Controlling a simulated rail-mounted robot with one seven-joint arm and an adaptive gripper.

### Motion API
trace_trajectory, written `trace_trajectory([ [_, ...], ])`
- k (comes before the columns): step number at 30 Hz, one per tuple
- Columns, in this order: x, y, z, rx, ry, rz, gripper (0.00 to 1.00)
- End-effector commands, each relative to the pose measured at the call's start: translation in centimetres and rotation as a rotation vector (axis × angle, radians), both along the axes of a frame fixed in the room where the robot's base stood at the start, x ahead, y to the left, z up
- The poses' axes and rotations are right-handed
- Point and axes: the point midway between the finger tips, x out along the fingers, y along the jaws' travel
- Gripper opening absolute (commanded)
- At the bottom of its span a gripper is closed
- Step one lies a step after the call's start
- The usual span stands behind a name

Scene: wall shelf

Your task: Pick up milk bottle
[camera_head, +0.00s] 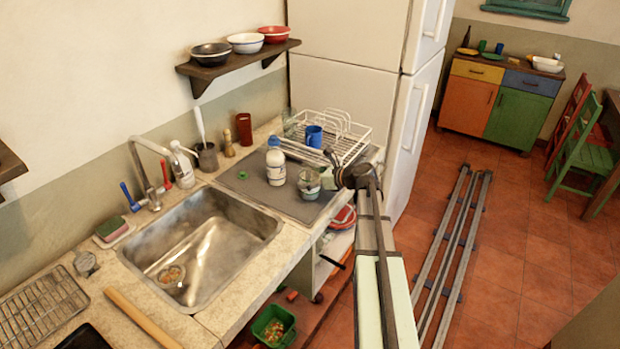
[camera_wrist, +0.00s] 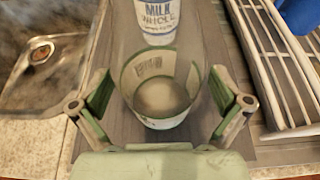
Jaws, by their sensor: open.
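The milk bottle (camera_head: 276,166), white with a blue cap, stands upright on the grey mat beside the sink. Its label reading "MILK WHOLE" shows at the top of the wrist view (camera_wrist: 158,16); its upper part is cut off there. My gripper (camera_head: 328,168) is to the right of the bottle in the head view. In the wrist view my gripper (camera_wrist: 162,88) is open, with its fingers apart on either side of a glass cup with a green rim (camera_wrist: 160,112). The cup stands between me and the bottle. I cannot tell whether the fingers touch the cup.
A white wire dish rack (camera_head: 352,146) with a blue mug (camera_head: 314,136) stands behind the bottle. The metal sink (camera_head: 205,245) is to the left. Another white bottle (camera_head: 182,168) stands by the faucet (camera_head: 148,170). The fridge (camera_head: 410,140) rises at the right.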

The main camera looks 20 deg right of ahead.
Motion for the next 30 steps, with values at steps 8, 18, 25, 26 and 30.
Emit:
trace_trajectory([
  [8,-0.04,-0.01,0.01,0.0,0.0,0.0,0.3],
  [18,-0.03,-0.01,0.03,0.0,0.0,0.001,0.24],
  [25,-0.02,-0.01,0.33,0.001,-0.001,0.001,0.24],
  [26,-0.03,-0.02,0.42,0.0,-0.001,0.001,0.24],
  [30,-0.02,-0.01,0.98,0.0,-0.001,0.001,0.24],
])
